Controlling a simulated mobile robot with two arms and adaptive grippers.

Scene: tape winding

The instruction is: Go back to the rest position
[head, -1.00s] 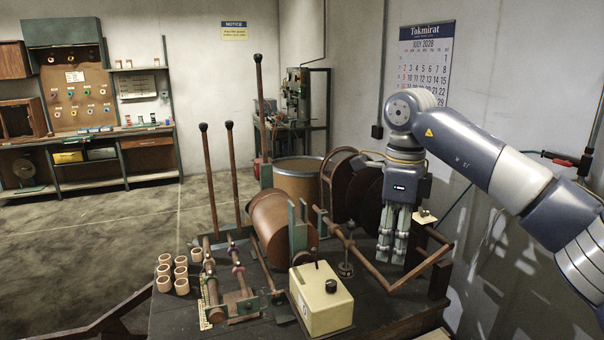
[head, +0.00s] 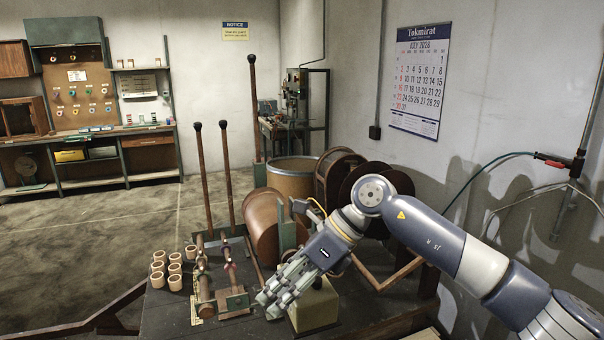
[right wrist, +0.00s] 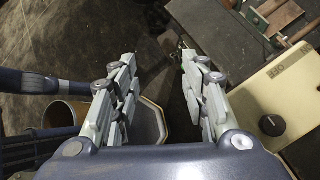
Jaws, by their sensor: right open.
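My right gripper (head: 278,298) reaches down and left over the winding bench (head: 180,318), its fingers in front of the cream control box (head: 318,310). In the right wrist view its two fingers (right wrist: 158,65) stand apart with nothing between them. The control box, with a black knob, is to the right of the fingers in that view (right wrist: 290,95). I cannot tell whether the gripper touches anything on the bench. The gripper hides part of the box and of the bench behind it. My left gripper is not in view.
Several cardboard rings (head: 172,268) sit at the bench's left. A brown roller (head: 262,222), tall levers (head: 200,180) and dark reels (head: 362,180) stand behind. A wall with a calendar (head: 420,80) and a pipe with a hose (head: 550,162) bound the right side. Open floor (head: 80,240) lies left.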

